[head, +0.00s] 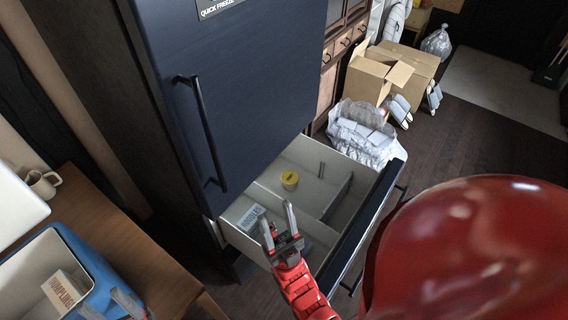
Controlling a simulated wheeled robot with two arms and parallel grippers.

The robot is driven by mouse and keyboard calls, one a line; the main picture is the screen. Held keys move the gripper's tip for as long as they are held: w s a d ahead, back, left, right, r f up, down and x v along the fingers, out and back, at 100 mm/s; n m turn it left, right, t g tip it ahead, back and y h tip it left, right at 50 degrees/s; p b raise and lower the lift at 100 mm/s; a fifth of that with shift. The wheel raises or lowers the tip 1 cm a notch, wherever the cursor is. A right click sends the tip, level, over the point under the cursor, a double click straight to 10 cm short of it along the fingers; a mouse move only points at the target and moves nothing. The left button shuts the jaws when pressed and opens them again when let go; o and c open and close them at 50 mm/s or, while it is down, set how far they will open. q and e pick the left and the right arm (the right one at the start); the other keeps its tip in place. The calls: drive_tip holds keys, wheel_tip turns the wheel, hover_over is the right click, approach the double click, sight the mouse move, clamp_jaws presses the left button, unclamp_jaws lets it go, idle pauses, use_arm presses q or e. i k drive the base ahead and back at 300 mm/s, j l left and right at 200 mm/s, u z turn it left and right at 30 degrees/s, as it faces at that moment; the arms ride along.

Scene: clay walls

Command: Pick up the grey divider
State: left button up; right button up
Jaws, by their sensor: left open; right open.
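My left gripper (106,303) is open at the bottom left, by the blue cooler, partly cut off by the frame edge.
The dark freezer door (240,90) rises behind. A blue cooler (92,262) with a dumplings box (64,290) stands on the wooden counter (120,245). Bags and cardboard boxes (385,80) lie beyond.

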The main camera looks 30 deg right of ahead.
sight(335, 202)
drive_tip(key=z, duration=1.5)
drive_tip(key=i+u, duration=0.4)
